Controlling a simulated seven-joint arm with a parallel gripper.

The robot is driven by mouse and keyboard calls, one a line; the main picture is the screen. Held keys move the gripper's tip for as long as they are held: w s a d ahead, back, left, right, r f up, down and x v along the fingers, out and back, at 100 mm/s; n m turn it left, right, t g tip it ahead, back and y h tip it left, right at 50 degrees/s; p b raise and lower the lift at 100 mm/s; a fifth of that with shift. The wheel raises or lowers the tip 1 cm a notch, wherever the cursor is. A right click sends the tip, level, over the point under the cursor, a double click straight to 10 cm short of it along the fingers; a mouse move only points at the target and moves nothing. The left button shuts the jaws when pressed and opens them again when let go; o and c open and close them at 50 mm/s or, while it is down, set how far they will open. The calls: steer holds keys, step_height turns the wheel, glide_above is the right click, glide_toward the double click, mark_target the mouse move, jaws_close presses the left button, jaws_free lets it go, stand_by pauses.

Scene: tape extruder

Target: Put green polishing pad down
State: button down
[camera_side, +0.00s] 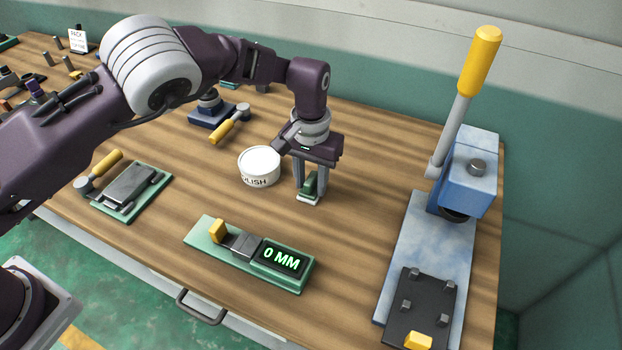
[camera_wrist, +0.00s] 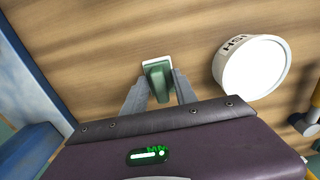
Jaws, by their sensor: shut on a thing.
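My gripper (camera_side: 311,188) points down over the wooden table, just right of the white polish tin (camera_side: 260,167). It is shut on the green polishing pad (camera_side: 309,185), which sits between the two grey fingers. In the wrist view the green pad (camera_wrist: 157,77) shows between the fingertips, with a pale edge at its far end. The pad is very low, at or just above the table; I cannot tell if it touches. The tin (camera_wrist: 252,68) also shows at the right of the wrist view.
A green gauge reading 0 MM (camera_side: 250,255) lies in front. A blue lever press (camera_side: 430,250) with a yellow handle stands at right. A green plate with a grey block (camera_side: 128,187) lies at left, a yellow-handled tool (camera_side: 230,125) behind. Bare table lies between gripper and press.

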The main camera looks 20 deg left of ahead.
mark_target(311, 178)
steer(key=shift+f, duration=0.1)
steer(key=c, duration=1)
jaws_free()
steer(key=shift+o, duration=0.2)
step_height(311, 178, up, 12)
steer(key=shift+r, duration=0.2)
